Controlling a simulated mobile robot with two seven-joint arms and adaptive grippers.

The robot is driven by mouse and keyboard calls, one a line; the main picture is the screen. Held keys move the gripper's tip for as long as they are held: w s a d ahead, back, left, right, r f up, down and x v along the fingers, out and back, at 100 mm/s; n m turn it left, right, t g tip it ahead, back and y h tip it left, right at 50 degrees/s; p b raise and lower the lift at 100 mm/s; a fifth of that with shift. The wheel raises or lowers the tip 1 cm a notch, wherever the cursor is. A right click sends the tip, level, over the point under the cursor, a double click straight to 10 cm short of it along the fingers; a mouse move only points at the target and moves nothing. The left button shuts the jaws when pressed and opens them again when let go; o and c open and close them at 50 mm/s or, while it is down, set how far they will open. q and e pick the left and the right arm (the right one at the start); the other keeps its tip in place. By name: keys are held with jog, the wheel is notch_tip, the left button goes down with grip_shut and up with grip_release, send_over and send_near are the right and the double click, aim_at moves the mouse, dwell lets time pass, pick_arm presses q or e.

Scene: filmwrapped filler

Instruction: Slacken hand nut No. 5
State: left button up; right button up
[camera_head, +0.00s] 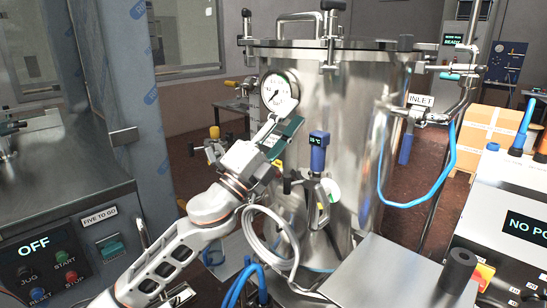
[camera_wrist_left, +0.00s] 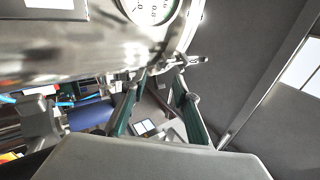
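The steel tank (camera_head: 345,130) stands in the middle of the head view. Clamps with hand nuts sit along its lid rim: one at the left (camera_head: 247,27), one at the front (camera_head: 331,32) and one at the right (camera_head: 405,45). I cannot read a number on any of them. My left gripper (camera_head: 283,130) is in front of the tank wall, just below the round gauge (camera_head: 280,92) and below the rim. In the left wrist view its teal fingers (camera_wrist_left: 160,80) are apart with no object seen held; a small metal fitting (camera_wrist_left: 186,62) shows just beyond the tips. My right gripper is not in view.
A blue-topped thermometer (camera_head: 319,150) and a valve handle stick out from the tank front, close to my left arm. A blue hose (camera_head: 405,203) loops at the right by the INLET label (camera_head: 420,100). Control boxes stand at lower left (camera_head: 55,245) and lower right (camera_head: 515,215).

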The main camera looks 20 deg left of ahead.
pick_arm(q)
jog(key=a+f+n+y, duration=0.3)
jog(key=f+n+y, duration=0.4)
jog(key=f, duration=0.2)
jog(key=shift+a+f, duration=0.35)
jog(key=shift+a, duration=0.05)
